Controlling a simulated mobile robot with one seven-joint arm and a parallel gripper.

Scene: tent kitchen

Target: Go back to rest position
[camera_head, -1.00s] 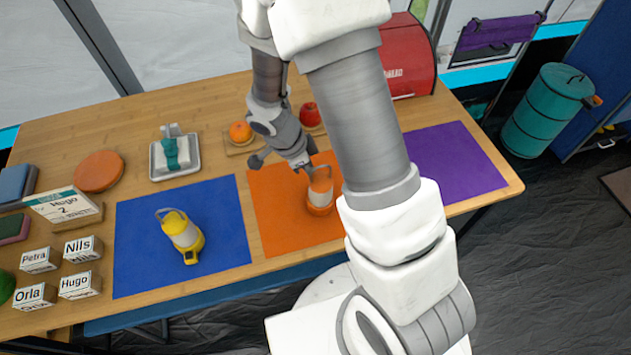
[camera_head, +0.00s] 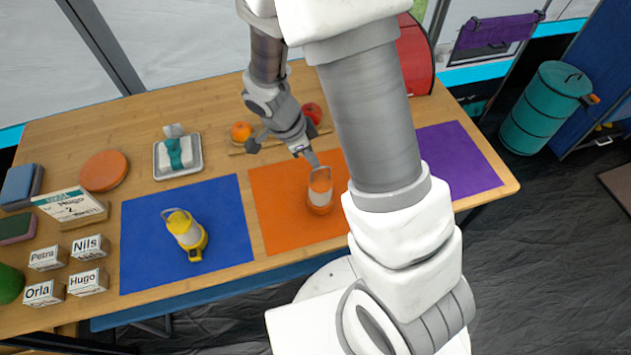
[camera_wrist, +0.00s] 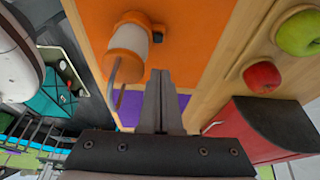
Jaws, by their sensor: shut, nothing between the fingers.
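My gripper (camera_head: 311,160) is shut and empty. In the head view its fingertips are just above an orange and white lantern (camera_head: 320,192) and look close to its top; I cannot tell whether they touch. The lantern stands on the orange mat (camera_head: 275,215). In the wrist view the shut fingers (camera_wrist: 158,80) point toward the orange mat (camera_wrist: 190,25), with the lantern (camera_wrist: 128,42) beside them to the left, outside the grip.
A purple mat (camera_head: 460,160) lies right. Fruit boards, a metal tray (camera_head: 160,172), an orange disc (camera_head: 103,171) and name blocks (camera_head: 88,281) share the table. A red bread box (camera_head: 415,55) stands behind my arm.

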